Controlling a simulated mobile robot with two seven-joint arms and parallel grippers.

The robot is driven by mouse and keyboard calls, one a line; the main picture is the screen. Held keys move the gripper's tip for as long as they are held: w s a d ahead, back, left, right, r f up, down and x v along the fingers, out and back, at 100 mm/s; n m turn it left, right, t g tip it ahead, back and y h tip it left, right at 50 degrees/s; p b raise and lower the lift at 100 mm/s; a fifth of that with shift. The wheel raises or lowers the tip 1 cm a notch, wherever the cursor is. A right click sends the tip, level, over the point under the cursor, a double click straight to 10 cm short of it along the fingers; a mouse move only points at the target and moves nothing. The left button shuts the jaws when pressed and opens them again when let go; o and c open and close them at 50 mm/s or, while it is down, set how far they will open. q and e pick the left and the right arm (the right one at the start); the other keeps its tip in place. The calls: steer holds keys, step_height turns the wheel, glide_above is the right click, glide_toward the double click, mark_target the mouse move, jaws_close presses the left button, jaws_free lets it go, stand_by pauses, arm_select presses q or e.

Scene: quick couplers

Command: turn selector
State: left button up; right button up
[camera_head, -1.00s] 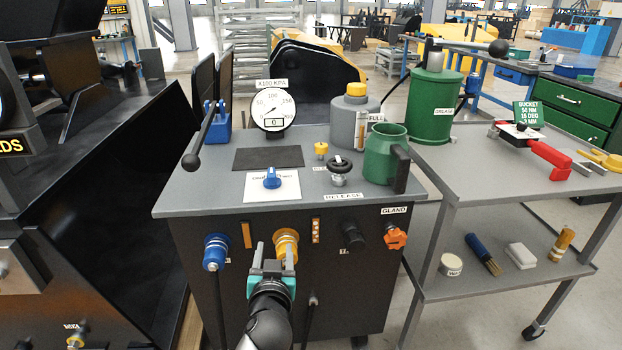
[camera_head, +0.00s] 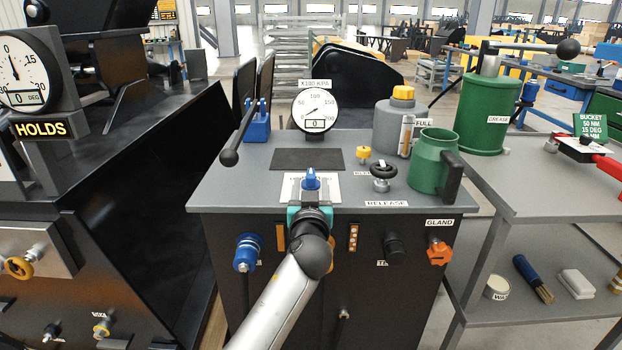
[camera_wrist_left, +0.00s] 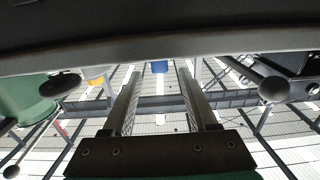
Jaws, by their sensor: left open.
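The selector is a blue knob (camera_head: 311,178) on a white plate (camera_head: 331,194) near the front edge of the grey bench top. It stands upright, and its plate markings are mostly covered by my gripper. My left gripper (camera_head: 310,189) is open and low over the plate, just in front of the knob. In the left wrist view the blue knob (camera_wrist_left: 160,67) shows between the tips of the two spread fingers, with no visible grip on it. Whether a finger touches it cannot be told. My right gripper is not in view.
A gauge (camera_head: 315,109) reading 0 stands behind a dark mat (camera_head: 307,158). A black-knobbed lever (camera_head: 239,134) rises to the left. A yellow cap (camera_head: 363,153), a black release knob (camera_head: 383,172) and a green mug (camera_head: 430,163) stand to the right.

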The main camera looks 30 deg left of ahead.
mark_target(311, 180)
arm_select(q)
steer(key=b+x, duration=0.1)
steer(key=x, duration=0.3)
steer(key=shift+f, duration=0.1)
steer(key=shift+x, duration=0.8)
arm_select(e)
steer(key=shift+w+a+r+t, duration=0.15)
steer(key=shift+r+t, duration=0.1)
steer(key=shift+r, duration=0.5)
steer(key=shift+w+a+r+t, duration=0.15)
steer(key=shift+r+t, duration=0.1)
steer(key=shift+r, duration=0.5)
arm_select(q)
steer(key=shift+c, duration=0.4)
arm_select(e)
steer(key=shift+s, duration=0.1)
arm_select(q)
jaws_close()
